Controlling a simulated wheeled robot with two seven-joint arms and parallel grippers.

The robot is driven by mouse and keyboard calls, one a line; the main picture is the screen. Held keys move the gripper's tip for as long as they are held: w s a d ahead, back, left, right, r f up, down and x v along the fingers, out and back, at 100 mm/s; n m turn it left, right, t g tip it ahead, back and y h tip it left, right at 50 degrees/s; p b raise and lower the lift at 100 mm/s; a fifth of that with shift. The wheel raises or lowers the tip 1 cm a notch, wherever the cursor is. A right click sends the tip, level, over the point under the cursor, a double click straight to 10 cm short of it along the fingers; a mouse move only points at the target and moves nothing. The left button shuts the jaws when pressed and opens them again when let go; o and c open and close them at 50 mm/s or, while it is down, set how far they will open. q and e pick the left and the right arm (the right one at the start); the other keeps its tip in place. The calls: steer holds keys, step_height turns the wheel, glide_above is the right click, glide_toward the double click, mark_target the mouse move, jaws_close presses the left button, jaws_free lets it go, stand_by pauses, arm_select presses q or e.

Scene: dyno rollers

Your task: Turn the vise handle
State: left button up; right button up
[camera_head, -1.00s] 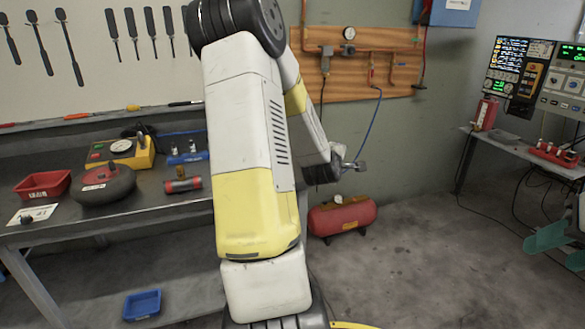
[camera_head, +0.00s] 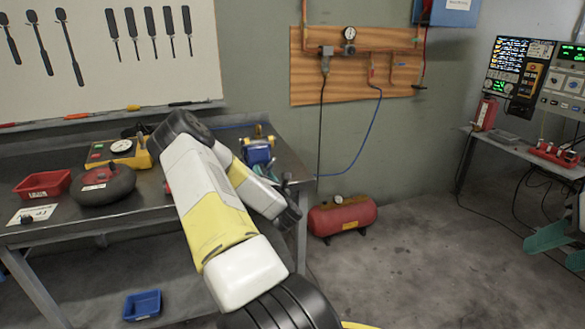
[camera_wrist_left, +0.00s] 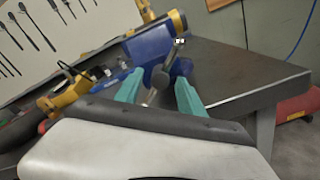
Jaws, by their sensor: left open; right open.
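The blue vise (camera_head: 258,152) stands near the right end of the workbench, partly hidden by my left arm. In the left wrist view it shows as a blue body (camera_wrist_left: 148,47) with yellow parts. The metal vise handle (camera_wrist_left: 158,78) appears there between the teal fingers of my left gripper (camera_wrist_left: 160,90); I cannot tell if they touch it. In the head view my left gripper (camera_head: 286,185) is small and partly hidden at the bench's right edge, just right of the vise. My right gripper (camera_head: 556,248) is open and empty at the right edge.
The workbench (camera_head: 60,228) also bears a red bin (camera_head: 42,185), a dark round device (camera_head: 104,184) and a yellow gauge box (camera_head: 122,150). A red air tank (camera_head: 342,217) stands on the floor right of it. The floor in the middle is clear.

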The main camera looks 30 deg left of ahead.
arm_select(q)
steer(key=shift+x, duration=1.45)
jaws_close()
steer(key=shift+m, duration=0.4)
steer(key=shift+w+d+m, duration=0.1)
steer(key=shift+m, duration=2.6)
